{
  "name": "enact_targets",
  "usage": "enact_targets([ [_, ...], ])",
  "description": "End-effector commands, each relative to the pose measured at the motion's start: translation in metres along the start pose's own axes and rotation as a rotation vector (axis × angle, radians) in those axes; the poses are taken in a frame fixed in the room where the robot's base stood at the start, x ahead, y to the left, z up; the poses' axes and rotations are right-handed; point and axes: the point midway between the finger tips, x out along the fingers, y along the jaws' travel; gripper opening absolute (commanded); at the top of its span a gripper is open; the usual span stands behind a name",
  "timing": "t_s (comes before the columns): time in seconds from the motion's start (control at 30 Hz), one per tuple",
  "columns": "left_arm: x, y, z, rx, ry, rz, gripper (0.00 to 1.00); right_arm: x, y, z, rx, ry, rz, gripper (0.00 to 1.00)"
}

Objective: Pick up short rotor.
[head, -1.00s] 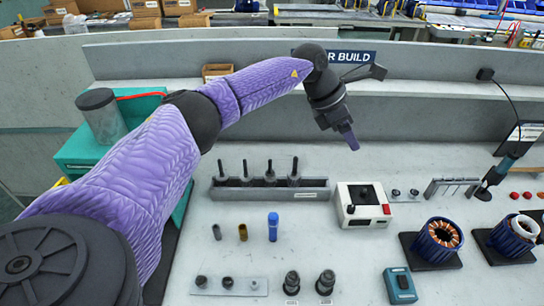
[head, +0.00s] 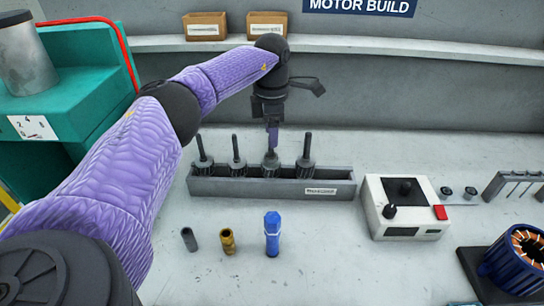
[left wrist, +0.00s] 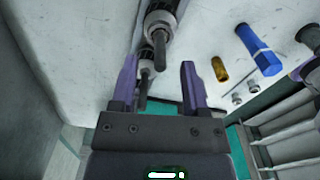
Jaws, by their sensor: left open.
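Several dark rotors with upright shafts stand in a long grey rack (head: 245,188): a far-left one (head: 203,160), a second (head: 237,163), a third (head: 270,158) and a far-right one (head: 306,160). I cannot tell surely which is the short rotor. My left gripper (head: 272,138) points down over the third rotor and partly hides its shaft. In the left wrist view, the purple fingers (left wrist: 158,68) are apart, with rotor shafts (left wrist: 160,52) showing beyond and between them. I cannot tell whether they touch. My right gripper is not in view.
A grey sleeve (head: 189,239), a brass sleeve (head: 228,241) and a blue tool (head: 272,236) stand in front of the rack. A white box with a red button (head: 405,215) is to its right. A back wall with a shelf (head: 400,48) lies behind.

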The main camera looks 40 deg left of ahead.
Motion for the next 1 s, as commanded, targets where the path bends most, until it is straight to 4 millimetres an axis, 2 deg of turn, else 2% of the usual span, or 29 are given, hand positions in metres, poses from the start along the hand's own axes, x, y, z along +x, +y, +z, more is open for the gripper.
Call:
enact_targets([
  [0.03,0.015,0.0,-0.001,0.0,0.004,-0.003,0.58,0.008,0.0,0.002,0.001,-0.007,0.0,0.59],
  [0.13,0.034,0.0,-0.001,0.001,0.004,-0.004,0.58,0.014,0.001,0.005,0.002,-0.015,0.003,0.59],
  [0.37,0.035,0.0,-0.001,0.0,0.001,-0.001,0.56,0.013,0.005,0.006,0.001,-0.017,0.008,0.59],
  [0.63,0.035,0.0,-0.001,0.0,0.001,-0.001,0.0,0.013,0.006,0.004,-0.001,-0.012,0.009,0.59],
  [1.0,0.035,0.0,-0.001,0.001,0.0,-0.001,0.0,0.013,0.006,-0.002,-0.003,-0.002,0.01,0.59],
])
